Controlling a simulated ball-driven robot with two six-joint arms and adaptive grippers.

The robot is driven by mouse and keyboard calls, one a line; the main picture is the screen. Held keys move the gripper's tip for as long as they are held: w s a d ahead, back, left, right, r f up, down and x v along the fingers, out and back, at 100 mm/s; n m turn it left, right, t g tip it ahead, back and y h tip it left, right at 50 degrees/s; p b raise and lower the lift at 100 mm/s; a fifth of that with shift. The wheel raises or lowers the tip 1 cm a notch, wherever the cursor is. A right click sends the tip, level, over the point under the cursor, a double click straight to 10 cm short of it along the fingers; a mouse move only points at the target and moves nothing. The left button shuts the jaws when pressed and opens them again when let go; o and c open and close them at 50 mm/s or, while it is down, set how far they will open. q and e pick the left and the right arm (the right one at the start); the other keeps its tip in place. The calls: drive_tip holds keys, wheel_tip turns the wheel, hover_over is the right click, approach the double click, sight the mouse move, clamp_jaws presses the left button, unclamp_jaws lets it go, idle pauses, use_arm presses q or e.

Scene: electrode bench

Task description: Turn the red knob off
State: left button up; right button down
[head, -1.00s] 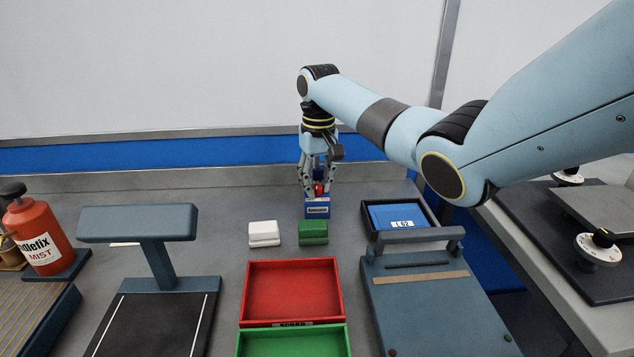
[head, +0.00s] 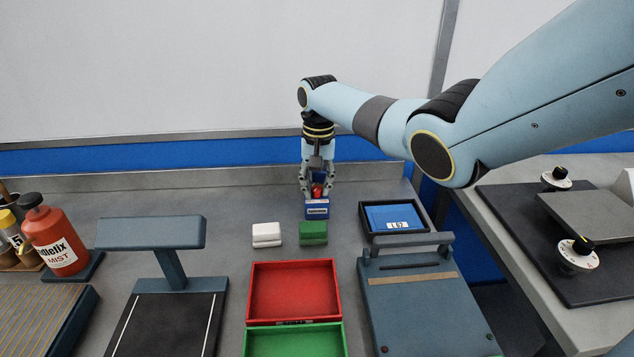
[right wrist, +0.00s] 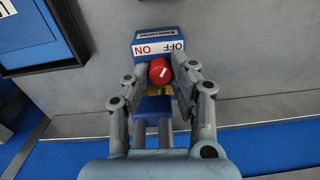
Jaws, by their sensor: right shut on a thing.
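The red knob (head: 317,191) sits on a small blue box (head: 317,210) at the back of the bench. In the right wrist view the knob (right wrist: 160,72) has a short white mark slanting toward the upper right. A white label (right wrist: 159,48) beside it reads ON in red at left and OFF at right, upside down. My right gripper (head: 317,190) points down over the box. Its fingers (right wrist: 160,80) stand on either side of the knob and are shut on it. My left gripper is not in view.
A white block (head: 266,235) and a green block (head: 313,233) lie in front of the box. A red tray (head: 293,290), a green tray (head: 293,342) and a blue item in a black tray (head: 394,217) are nearby. A red bottle (head: 55,238) stands left.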

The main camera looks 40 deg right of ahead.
sight(317, 188)
drive_tip(key=c, duration=1.1)
unclamp_jaws()
drive_tip(key=shift+r, duration=0.15)
wheel_tip(317, 188, up, 12)
drive_tip(key=shift+d, duration=0.1)
wheel_tip(317, 188, down, 12)
drive_tip(key=n+b, duration=0.3)
drive_tip(key=b, duration=0.5)
drive_tip(key=shift+n, duration=0.3)
